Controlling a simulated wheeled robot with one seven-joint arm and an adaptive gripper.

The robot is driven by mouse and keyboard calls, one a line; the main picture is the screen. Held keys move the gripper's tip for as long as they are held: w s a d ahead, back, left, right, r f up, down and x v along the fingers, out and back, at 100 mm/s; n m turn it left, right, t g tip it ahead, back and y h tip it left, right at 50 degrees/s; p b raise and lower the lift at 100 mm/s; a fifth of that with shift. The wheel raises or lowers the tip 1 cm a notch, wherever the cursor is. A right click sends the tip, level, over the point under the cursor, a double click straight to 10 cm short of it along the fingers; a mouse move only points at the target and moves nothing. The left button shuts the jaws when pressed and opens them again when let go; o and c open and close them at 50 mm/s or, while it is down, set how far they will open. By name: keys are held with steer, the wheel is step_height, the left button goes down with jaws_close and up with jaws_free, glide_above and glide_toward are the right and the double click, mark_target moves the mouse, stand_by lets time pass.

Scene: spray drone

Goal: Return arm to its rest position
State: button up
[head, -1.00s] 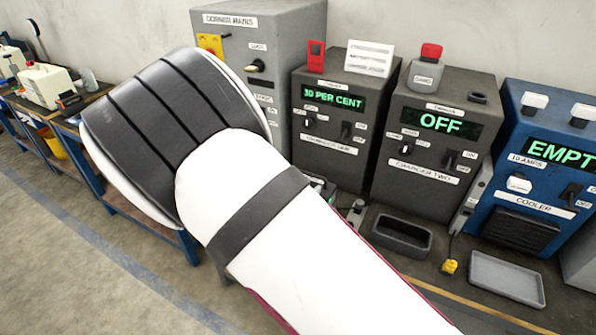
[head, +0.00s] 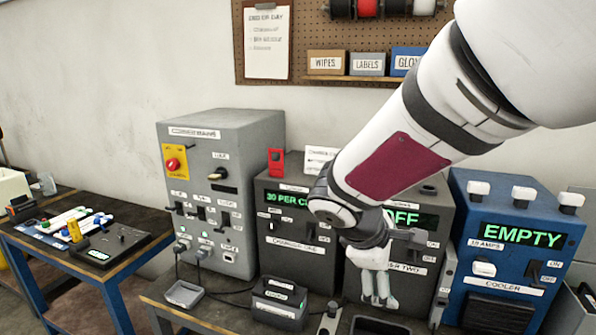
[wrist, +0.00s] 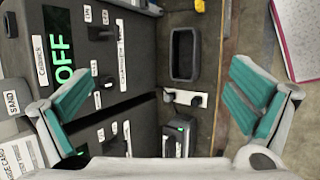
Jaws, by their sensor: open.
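My arm reaches in from the upper right in the head view, across the front of the charger two box. My gripper (head: 378,290) hangs at its end, pointing down in front of that box. In the wrist view my gripper (wrist: 160,112) shows two teal-padded fingers spread wide with nothing between them. The charger two box (wrist: 85,60) with its green OFF display lies to the left in the wrist view. My arm hides part of this box in the head view.
The grey corner mains box (head: 222,150), charger one (head: 285,225) reading 30 per cent, and the blue cooler (head: 515,235) reading EMPTY stand along the wall. An empty dark tray (wrist: 184,54) lies on the bench. A second bench (head: 60,250) with tools stands left.

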steer(key=s+r+m+y, duration=0.2)
steer(key=s+r+m, duration=0.1)
steer(key=s, duration=0.3)
steer(key=s+d+r+m+y, duration=0.1)
steer(key=s+r+m+y, duration=0.1)
steer(key=s+m, duration=0.3)
steer(key=s+d+r+m+t+y, duration=0.1)
steer(key=s+r+m+y, duration=0.1)
steer(key=s, duration=0.7)
steer(key=r+m, duration=0.1)
steer(key=m, duration=0.1)
steer(key=shift+r+m, duration=0.3)
